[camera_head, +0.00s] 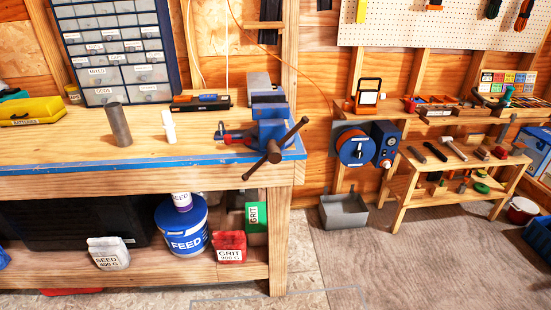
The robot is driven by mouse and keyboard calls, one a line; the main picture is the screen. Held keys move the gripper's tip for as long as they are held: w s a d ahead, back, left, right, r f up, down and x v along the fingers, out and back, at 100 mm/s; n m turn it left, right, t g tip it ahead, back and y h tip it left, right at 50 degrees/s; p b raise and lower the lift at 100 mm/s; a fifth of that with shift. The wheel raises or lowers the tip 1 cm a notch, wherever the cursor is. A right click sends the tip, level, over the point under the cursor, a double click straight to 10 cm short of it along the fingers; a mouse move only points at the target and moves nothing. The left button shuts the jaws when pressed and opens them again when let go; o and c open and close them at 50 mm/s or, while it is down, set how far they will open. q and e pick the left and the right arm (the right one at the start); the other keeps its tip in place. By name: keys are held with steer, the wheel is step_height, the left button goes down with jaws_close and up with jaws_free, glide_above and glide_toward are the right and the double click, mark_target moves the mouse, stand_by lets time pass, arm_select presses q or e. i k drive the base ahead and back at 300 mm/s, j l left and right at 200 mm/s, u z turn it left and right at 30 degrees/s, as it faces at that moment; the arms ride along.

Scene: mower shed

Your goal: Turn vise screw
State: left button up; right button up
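The blue vise (268,117) is mounted at the right front corner of the wooden workbench (190,160). Its dark screw (274,152) points out over the front edge, with the handle bar (293,131) slanting from lower left to upper right. A small red-and-dark item (233,137) sits just left of the vise; I cannot tell what it is. Neither of my grippers is in the head view, and nothing touches the vise handle.
A grey cylinder (119,125) and a white bottle (168,127) stand on the bench left of the vise. A drawer cabinet (118,47) is behind. Floor (410,260) is open at right.

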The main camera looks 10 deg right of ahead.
mark_target(274, 155)
steer(key=i+j, duration=0.8)
